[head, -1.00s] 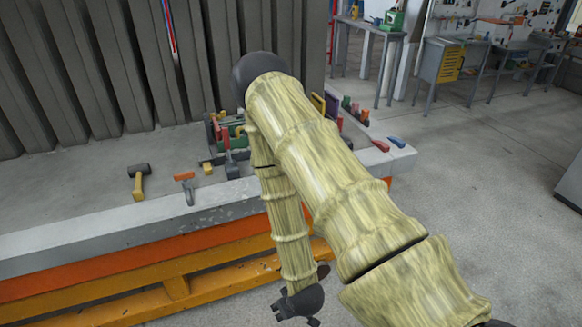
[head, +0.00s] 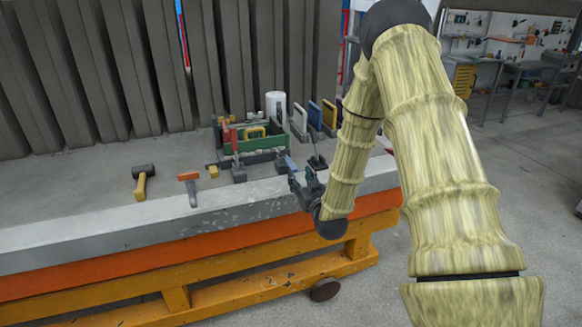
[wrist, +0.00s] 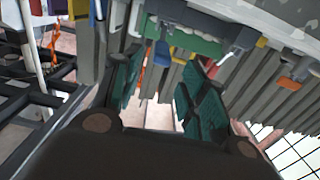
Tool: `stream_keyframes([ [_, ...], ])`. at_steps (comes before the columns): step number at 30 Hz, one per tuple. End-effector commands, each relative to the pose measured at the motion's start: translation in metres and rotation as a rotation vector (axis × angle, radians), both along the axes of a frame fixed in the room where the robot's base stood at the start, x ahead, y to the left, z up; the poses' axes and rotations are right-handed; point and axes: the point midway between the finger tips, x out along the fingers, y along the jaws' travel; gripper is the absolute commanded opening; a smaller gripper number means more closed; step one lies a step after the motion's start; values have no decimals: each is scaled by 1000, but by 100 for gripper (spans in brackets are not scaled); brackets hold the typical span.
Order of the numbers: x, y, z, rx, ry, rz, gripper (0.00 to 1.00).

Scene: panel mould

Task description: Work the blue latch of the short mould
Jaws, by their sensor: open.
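The blue latch (head: 289,162) is a small blue handle at the front of the mould work on the table, tilted. In the wrist view a blue piece (wrist: 161,52), which looks like this handle, shows beyond the gap between my fingers. My gripper (head: 304,182) is at the table's front edge, just below and in front of the blue latch. In the wrist view my gripper (wrist: 163,90) has its two fingers apart with nothing between them. I cannot tell whether a finger touches the latch. The latch's base is partly hidden by my gripper.
A red-handled clamp (head: 235,142) stands left of the blue latch. A green tray (head: 262,142), a white cylinder (head: 275,103) and upright coloured panels (head: 314,114) are behind. A mallet (head: 142,182) and an orange-headed hammer (head: 190,184) lie left. My arm covers the table's right end.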

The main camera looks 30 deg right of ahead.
Motion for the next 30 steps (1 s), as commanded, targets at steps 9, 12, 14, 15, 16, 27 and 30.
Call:
stream_keyframes([
  [9, 51, -12, 1, 0, 2, 0, 43],
  [12, 64, -15, 1, 1, 2, 0, 43],
  [14, 71, -16, 1, 0, 2, 1, 43],
  [15, 75, -17, 0, 0, 2, 0, 43],
  [16, 78, -18, 0, 0, 2, 1, 43],
  [27, 88, -20, -1, 2, 4, 1, 43],
  [30, 88, -20, -1, 2, 4, 1, 43],
])
